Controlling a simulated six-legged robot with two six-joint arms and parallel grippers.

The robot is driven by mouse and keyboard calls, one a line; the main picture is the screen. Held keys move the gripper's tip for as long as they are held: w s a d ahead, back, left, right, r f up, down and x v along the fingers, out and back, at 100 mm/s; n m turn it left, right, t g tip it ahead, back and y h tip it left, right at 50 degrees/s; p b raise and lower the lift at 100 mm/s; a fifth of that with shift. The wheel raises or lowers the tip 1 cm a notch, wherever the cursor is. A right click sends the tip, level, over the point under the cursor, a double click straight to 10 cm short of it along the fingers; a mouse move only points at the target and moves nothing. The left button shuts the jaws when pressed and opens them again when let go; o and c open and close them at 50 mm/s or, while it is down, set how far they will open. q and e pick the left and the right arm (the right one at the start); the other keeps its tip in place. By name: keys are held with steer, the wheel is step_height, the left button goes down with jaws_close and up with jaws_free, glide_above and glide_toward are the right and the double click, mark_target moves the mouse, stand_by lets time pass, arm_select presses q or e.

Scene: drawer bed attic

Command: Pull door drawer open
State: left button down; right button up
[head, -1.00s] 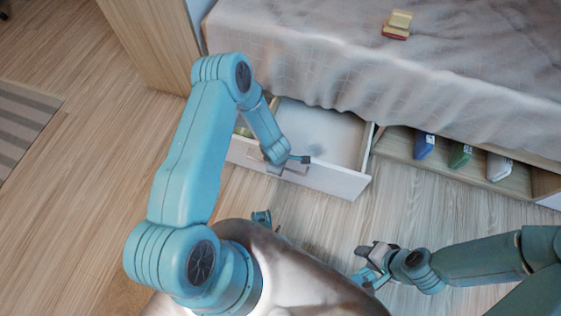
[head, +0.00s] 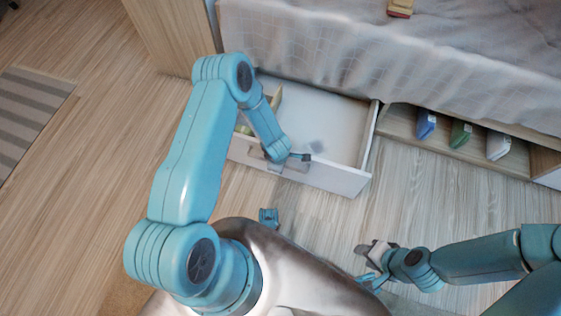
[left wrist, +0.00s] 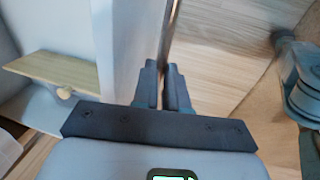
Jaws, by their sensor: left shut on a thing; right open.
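The white drawer (head: 335,178) under the bed is pulled out, with its pale inside showing and a small dark patch on its floor. My left gripper (head: 298,157) is at the drawer front, shut on its handle (head: 273,165), which my wrist and fingers partly hide. In the left wrist view my fingers (left wrist: 163,88) are close together at the edge of the pale drawer front (left wrist: 130,40); the grasp itself is hard to see. My right gripper (head: 370,265) is open and empty above the floor, apart from the drawer.
The bed (head: 400,65) with a pale cover stands above the drawer. An open compartment to the right holds a blue book (head: 427,124), a green book (head: 461,134) and a white book (head: 498,146). A striped rug (head: 30,115) lies at the left.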

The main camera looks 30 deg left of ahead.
stand_by(0.3)
arm_select(q)
steer(key=c, duration=1.2)
jaws_free()
steer(key=shift+o, duration=0.2)
steer(key=shift+w, duration=0.1)
steer(key=s+r+p, duration=0.3)
steer(key=r+p, duration=0.3)
steer(key=r, duration=1)
steer(key=shift+d, duration=0.35)
steer(key=shift+d, duration=0.1)
